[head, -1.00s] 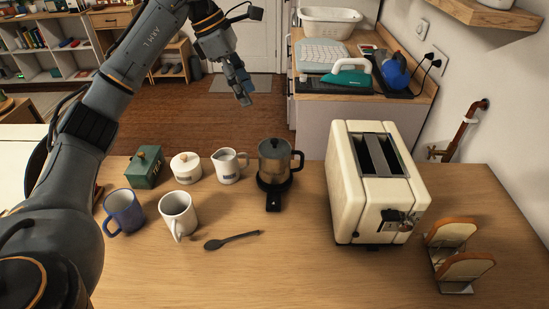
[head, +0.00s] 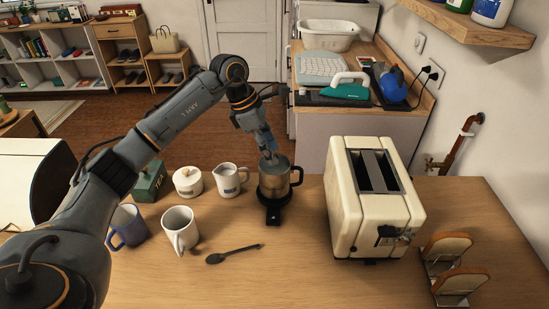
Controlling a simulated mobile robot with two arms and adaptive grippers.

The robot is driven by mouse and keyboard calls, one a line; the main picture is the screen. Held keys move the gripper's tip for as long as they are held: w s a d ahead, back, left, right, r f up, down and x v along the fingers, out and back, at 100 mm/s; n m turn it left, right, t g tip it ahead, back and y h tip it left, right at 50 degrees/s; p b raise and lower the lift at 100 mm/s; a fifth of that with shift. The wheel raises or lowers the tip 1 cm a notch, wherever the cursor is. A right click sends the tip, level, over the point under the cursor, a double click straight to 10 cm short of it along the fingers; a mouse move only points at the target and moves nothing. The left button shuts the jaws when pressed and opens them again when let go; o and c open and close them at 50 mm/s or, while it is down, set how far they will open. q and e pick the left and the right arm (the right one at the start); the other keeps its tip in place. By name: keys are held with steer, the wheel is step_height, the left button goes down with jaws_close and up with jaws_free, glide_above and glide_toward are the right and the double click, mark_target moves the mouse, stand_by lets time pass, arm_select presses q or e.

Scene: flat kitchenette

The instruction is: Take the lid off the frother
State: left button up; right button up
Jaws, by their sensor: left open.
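The frother (head: 273,186) is a dark metal jug with a black handle on its right side. It stands upright on a black base near the back edge of the wooden table. Its lid (head: 283,164) is at the top, partly hidden by my gripper. My left gripper (head: 270,157) is open and points down at the lid from above and behind. I cannot tell whether its fingertips touch the lid. My right gripper is not in view.
A white jug (head: 229,181), a white lidded pot (head: 187,182) and a green box (head: 148,186) stand left of the frother. Two mugs and a dark spoon (head: 233,254) are nearer. A cream toaster (head: 375,215) stands to the right. The front middle of the table (head: 300,280) is clear.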

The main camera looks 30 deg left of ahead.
arm_select(q)
steer(key=shift+w+d+f, duration=0.1)
steer(key=shift+d+f, duration=0.1)
steer(key=shift+f, duration=0.45)
jaws_close()
steer(key=shift+r, duration=0.2)
